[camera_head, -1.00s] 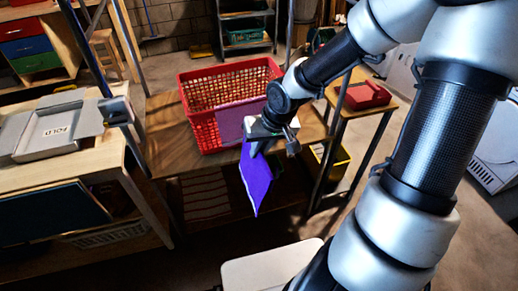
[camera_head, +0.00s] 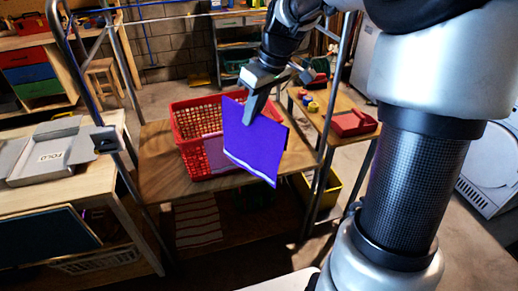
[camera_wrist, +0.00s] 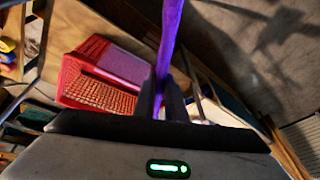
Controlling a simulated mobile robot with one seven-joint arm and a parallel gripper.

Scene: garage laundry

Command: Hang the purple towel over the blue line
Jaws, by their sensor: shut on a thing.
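The purple towel (camera_head: 258,150) hangs from my gripper (camera_head: 250,112) in the head view, as a flat sheet with a pale lower edge. My gripper is shut on its upper part and holds it in the air, in front of the red basket. In the wrist view the towel (camera_wrist: 169,35) shows edge-on as a narrow purple strip between the fingers of my gripper (camera_wrist: 163,104).
A red basket (camera_head: 187,121) with a pinkish cloth (camera_head: 214,154) stands on a wooden table (camera_head: 160,185). A grey box (camera_head: 43,165) lies on the left bench. A red tray (camera_head: 352,123) is on the right side table. A yellow bin (camera_head: 328,190) stands below.

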